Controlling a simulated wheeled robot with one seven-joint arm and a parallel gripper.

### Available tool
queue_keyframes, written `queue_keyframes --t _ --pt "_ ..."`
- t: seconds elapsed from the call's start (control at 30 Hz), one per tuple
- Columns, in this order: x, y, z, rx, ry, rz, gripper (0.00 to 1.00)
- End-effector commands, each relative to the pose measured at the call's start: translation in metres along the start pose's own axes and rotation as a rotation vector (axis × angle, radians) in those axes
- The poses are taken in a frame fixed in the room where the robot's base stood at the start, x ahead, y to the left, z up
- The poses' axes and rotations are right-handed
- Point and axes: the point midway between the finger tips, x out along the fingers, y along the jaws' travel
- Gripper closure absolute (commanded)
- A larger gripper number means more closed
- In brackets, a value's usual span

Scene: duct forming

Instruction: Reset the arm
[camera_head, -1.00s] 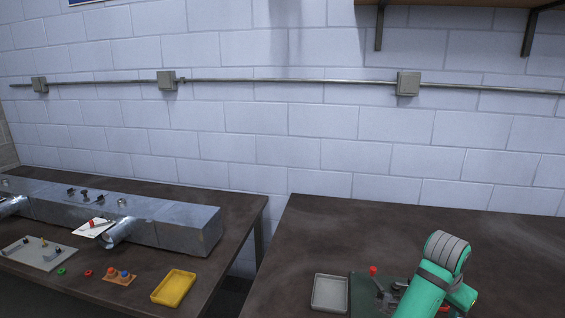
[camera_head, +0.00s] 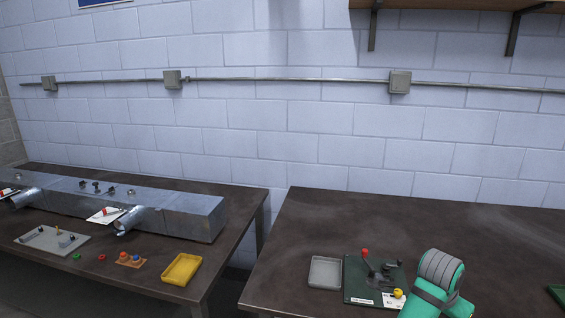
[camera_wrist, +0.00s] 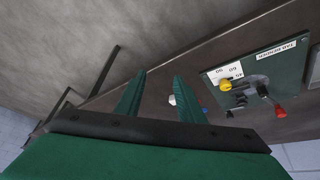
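My arm shows in the head view at the lower right as a green link with a grey ribbed joint; the gripper itself is not visible there. In the wrist view my gripper (camera_wrist: 160,95) has two green fingers standing well apart, with nothing between them. Beyond the fingers is the right table's edge and a green board (camera_wrist: 262,75) with a red-tipped lever, a yellow knob and a white label. The gripper is apart from the board. The same board (camera_head: 358,290) lies on the right table in the head view, partly beside my arm.
A grey tray (camera_head: 325,271) sits left of the board on the right table (camera_head: 450,225). The left table carries a long metal duct (camera_head: 185,215), a yellow tray (camera_head: 181,269) and a grey plate (camera_head: 40,247) with small parts. A gap separates the tables. A shelf (camera_head: 450,4) is above right.

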Motion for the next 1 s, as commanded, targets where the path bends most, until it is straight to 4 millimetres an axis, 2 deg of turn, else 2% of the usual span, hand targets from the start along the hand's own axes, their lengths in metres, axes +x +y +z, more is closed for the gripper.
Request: queue_keyframes --t 0.27,0.47,0.7,1.0 --pt "0.039 -0.008 0.030 -0.076 0.077 0.015 0.65" --pt "0.081 -0.007 0.067 -0.164 0.169 0.025 0.65" --pt "0.123 -0.004 0.124 -0.292 0.300 0.009 0.65" --pt "0.146 -0.009 0.213 -0.461 0.445 -0.070 0.65"
